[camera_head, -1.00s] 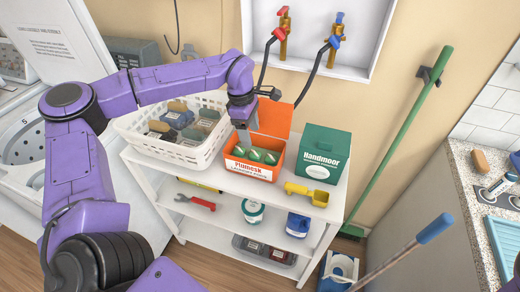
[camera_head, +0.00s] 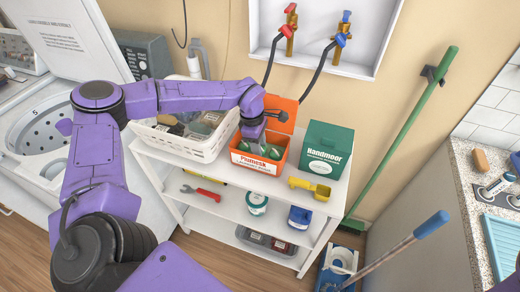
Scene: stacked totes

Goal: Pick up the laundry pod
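The laundry pods (camera_head: 274,153) are green and white and lie in an open orange box (camera_head: 257,164) on the top shelf of the white rack. My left gripper (camera_head: 256,146) reaches down into this box from above, its fingertips among the pods. The fingers partly cover the pods, and I cannot tell whether they are open or shut, or whether they touch a pod. My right gripper is not in view.
A white basket (camera_head: 185,145) of packets stands left of the orange box, and a green Handmoor box (camera_head: 325,151) stands right of it. The orange lid (camera_head: 282,113) stands up behind the pods. A yellow scoop (camera_head: 310,188) lies in front on the shelf.

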